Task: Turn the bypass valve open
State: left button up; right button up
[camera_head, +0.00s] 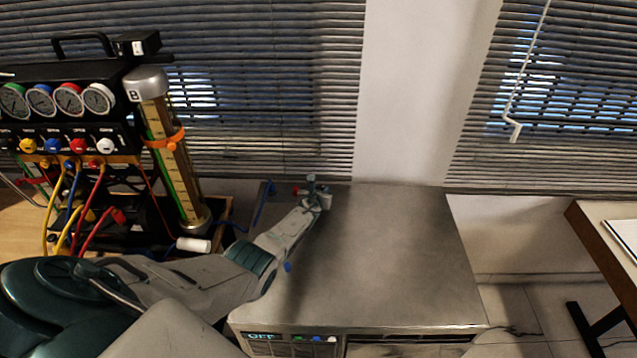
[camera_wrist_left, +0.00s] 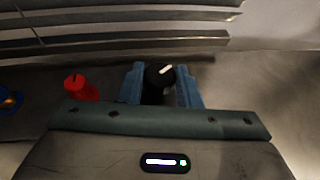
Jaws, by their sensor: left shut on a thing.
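A black round knob (camera_wrist_left: 158,78) with a white pointer line sits between the two blue fingers of my left gripper (camera_wrist_left: 161,72) in the left wrist view. It looks like the bypass valve's knob, though no label is readable. The gripper is shut on it. The pointer line slants up to the right. In the head view my left gripper (camera_head: 318,188) is at the far left edge of the grey cabinet top (camera_head: 390,260), and it hides most of the knob there. My right gripper is not in view.
A red knob (camera_wrist_left: 80,88) stands left of the fingers. A gauge rig (camera_head: 70,100) with coloured hoses and a tall cylinder B (camera_head: 165,150) stand at left. Blinds (camera_head: 290,90) and a wall are behind. The cabinet front shows "OFF" (camera_head: 262,336). The cabinet top's right is clear.

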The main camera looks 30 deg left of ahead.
pick_arm(q)
jog(key=shift+w+d+n+g+y, duration=0.15)
jog(key=shift+n+g+y, duration=0.25)
jog(key=shift+n+y, duration=0.45)
jog(key=shift+w+d+n+g+y+b, duration=0.15)
jog(key=shift+n+g+y+b, duration=0.35)
jog(key=shift+n+y+b, duration=0.3)
jog(key=n+g+y+b, duration=0.1)
jog(key=n+g+b, duration=0.1)
jog(key=b, duration=0.2)
jog(key=n+g+y+b, duration=0.2)
jog(key=n+b, duration=0.1)
jog(key=b, duration=0.1)
jog(key=n+g+y+b, duration=0.2)
jog(key=g+b, duration=0.1)
jog(key=b, duration=0.2)
jog(key=shift+w+d, duration=0.1)
jog(key=shift+w, duration=0.2)
jog(key=shift+r+n+g+b, duration=0.15)
jog(key=shift+n+g+b, duration=0.3)
jog(key=shift+b, duration=0.15)
jog(key=o, duration=0.9)
jog(key=shift+o, duration=0.3)
jog(key=shift+d, duration=0.1)
